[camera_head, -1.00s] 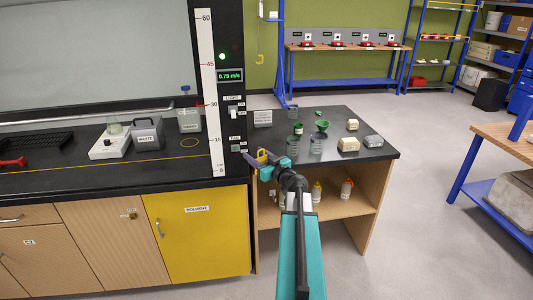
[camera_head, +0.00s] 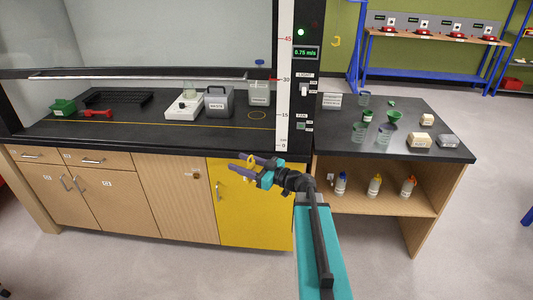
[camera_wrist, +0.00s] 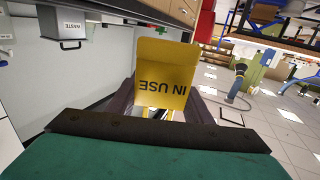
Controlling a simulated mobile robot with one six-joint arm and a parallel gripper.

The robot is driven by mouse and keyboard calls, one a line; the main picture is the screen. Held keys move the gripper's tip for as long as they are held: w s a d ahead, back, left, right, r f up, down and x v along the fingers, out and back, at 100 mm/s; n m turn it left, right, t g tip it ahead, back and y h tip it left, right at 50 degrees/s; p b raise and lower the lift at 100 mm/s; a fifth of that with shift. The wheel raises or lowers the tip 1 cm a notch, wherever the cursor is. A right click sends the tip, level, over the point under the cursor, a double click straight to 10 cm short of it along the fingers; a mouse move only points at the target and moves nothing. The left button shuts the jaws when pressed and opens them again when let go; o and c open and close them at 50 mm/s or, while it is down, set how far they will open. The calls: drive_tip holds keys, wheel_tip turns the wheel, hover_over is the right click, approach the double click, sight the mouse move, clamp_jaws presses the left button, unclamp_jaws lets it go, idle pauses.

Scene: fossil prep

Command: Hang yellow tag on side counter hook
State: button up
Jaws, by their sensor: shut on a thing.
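The yellow tag (camera_head: 251,166) is between the purple fingers of my gripper (camera_head: 236,160), in front of the yellow solvent cabinet and below the bench edge. In the wrist view the tag (camera_wrist: 163,75) is large, and its words "IN USE" appear upside down. My gripper is shut on it; the fingers are partly hidden behind my own wrist there. The side counter (camera_head: 445,140) has a black top and an open wooden shelf, and stands to the right of my gripper. I cannot make out a hook on it clearly.
Several glass and green vessels and pale blocks (camera_head: 419,140) stand on the side counter. Bottles (camera_head: 375,185) stand on its shelf. The yellow cabinet (camera_head: 245,215) and fume hood bench (camera_head: 150,135) are left of it. The floor in front is clear.

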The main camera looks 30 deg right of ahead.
drive_tip(key=s+a+n+g+y, duration=0.2)
drive_tip(key=s+a, duration=0.1)
drive_tip(key=a, duration=0.6)
drive_tip(key=s+a+f+n+g+y, duration=0.1)
drive_tip(key=s+a+n+g+y, duration=0.1)
drive_tip(key=a, duration=0.7)
drive_tip(key=shift+s+f+n+g+y, duration=0.25)
drive_tip(key=shift+s+g+y, duration=0.25)
drive_tip(key=shift+y, duration=0.3)
